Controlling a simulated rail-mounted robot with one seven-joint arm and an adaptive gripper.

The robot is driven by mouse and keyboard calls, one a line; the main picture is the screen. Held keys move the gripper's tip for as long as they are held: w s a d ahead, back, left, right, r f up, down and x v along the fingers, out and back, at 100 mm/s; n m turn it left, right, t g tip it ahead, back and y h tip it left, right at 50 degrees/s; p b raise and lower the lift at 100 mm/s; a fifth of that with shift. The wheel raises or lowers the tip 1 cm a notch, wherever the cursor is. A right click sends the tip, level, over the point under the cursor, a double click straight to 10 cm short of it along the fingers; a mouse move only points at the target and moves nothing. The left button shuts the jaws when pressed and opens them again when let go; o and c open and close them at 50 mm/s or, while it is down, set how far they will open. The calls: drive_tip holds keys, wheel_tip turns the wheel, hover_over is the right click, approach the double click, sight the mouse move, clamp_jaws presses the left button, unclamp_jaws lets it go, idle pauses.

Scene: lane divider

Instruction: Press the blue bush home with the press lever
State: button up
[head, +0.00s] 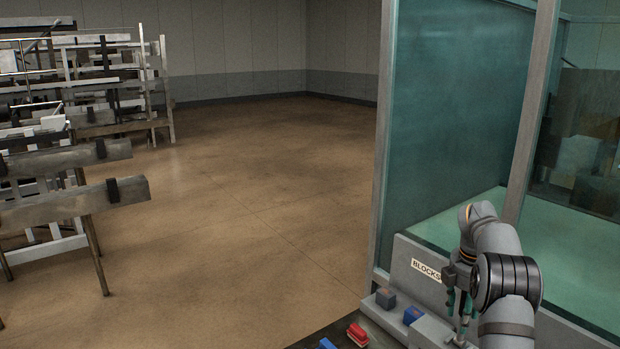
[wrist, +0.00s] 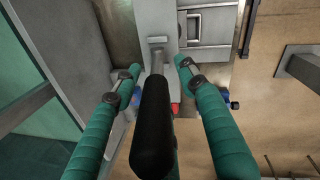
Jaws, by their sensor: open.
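In the wrist view, a lever with a black grip (wrist: 152,130) and a thin metal rod (wrist: 159,65) reaches up towards the camera between the two green fingers of my gripper (wrist: 158,69). The fingers are open, one on each side of the lever, with gaps showing. In the head view my gripper (head: 459,295) points down at the lower right, in front of the panel marked BLOCKS. A small blue piece (wrist: 136,96) shows beside the left finger, partly hidden; I cannot tell if it is the bush. The seat under the lever is hidden.
A glass-walled enclosure (head: 455,110) stands behind. Racks (head: 75,190) stand far left; the floor between is clear.

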drive_tip(key=shift+w+f, duration=0.1)
drive_tip(key=shift+w, duration=0.1)
drive_tip(key=shift+d, duration=0.1)
drive_tip(key=r, duration=0.7)
drive_tip(key=shift+s+a+r, duration=0.25)
drive_tip(key=shift+a+r, duration=0.05)
drive_tip(key=shift+r, duration=0.05)
drive_tip(key=f, duration=0.7)
drive_tip(key=shift+w+d+f, duration=0.25)
drive_tip(key=shift+w+f, duration=0.05)
drive_tip(key=shift+w+a+f, duration=0.1)
drive_tip(key=shift+s+a, duration=0.2)
drive_tip(key=shift+s, duration=0.35)
drive_tip(key=shift+w, duration=0.25)
drive_tip(key=shift+s, duration=0.15)
